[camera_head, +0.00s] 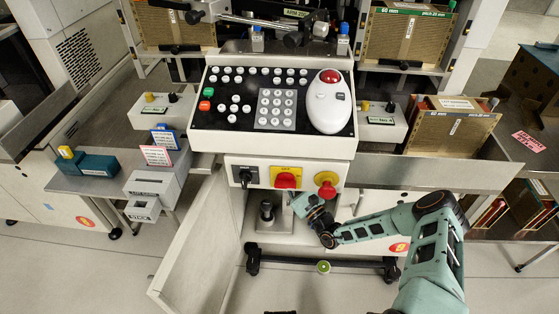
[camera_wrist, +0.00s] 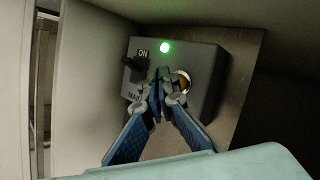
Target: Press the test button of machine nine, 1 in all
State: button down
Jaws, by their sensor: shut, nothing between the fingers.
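In the wrist view a grey box (camera_wrist: 205,65) is fixed to a panel inside a cabinet. It carries a black switch (camera_wrist: 133,69) marked ON, a lit green lamp (camera_wrist: 165,47) and a round button (camera_wrist: 184,83) with a pale ring and yellowish centre. My gripper (camera_wrist: 160,76) is shut and empty. Its fingertips are in front of the box, between the switch and the button, and hide part of the button and the lettering. I cannot tell whether they touch. In the head view my gripper (camera_head: 297,200) is at the machine's open lower cabinet; the box is not visible there.
The cabinet door (camera_head: 195,245) stands open at the left. Above are a red knob on yellow (camera_head: 286,178), a red emergency knob (camera_head: 327,186) and the keypad console (camera_head: 235,145).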

jog(key=shift+w, duration=0.1)
jog(key=shift+w, duration=0.35)
jog(key=shift+w+b, duration=0.4)
jog(key=shift+w, duration=0.05)
dwell(0.7)
jog(key=shift+s, duration=0.15)
jog(key=shift+s+p, duration=0.55)
jog(key=shift+s, duration=0.2)
jog(key=shift+s, duration=0.1)
jog(key=shift+s+p, duration=1.35)
jog(key=shift+s, duration=1.05)
jog(key=shift+a, duration=0.1)
